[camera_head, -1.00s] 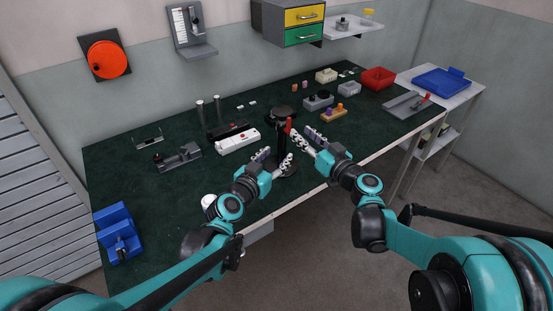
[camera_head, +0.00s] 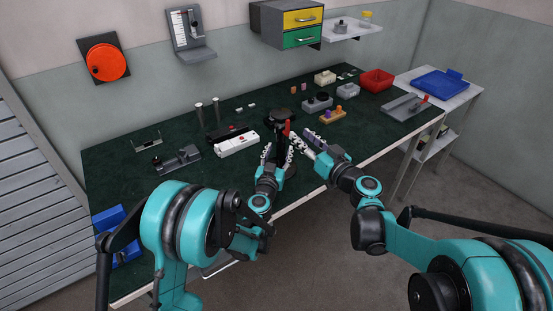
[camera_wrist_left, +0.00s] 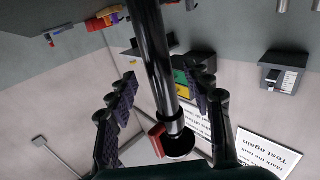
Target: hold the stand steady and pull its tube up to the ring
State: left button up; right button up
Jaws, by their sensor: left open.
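The black stand is upright near the front edge of the bench, with a round top (camera_head: 279,115) and a red part (camera_head: 287,128) just below it. My left gripper (camera_head: 277,153) is open, with its fingers on either side of the stand's post. In the left wrist view, which is upside down, the black tube (camera_wrist_left: 152,45) passes between the open fingers (camera_wrist_left: 165,98). My right gripper (camera_head: 300,134) looks open, right of the post by the red part. I cannot clearly make out the ring.
A white power strip (camera_head: 237,144) and a grey fixture (camera_head: 177,160) lie left of the stand. Small blocks, a grey box (camera_head: 317,103) and a red bin (camera_head: 377,79) are behind and right. A blue holder (camera_head: 108,219) is at the front left.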

pick_arm(q)
jog(key=shift+x, duration=1.5)
jog(key=c, duration=0.3)
grip_shut()
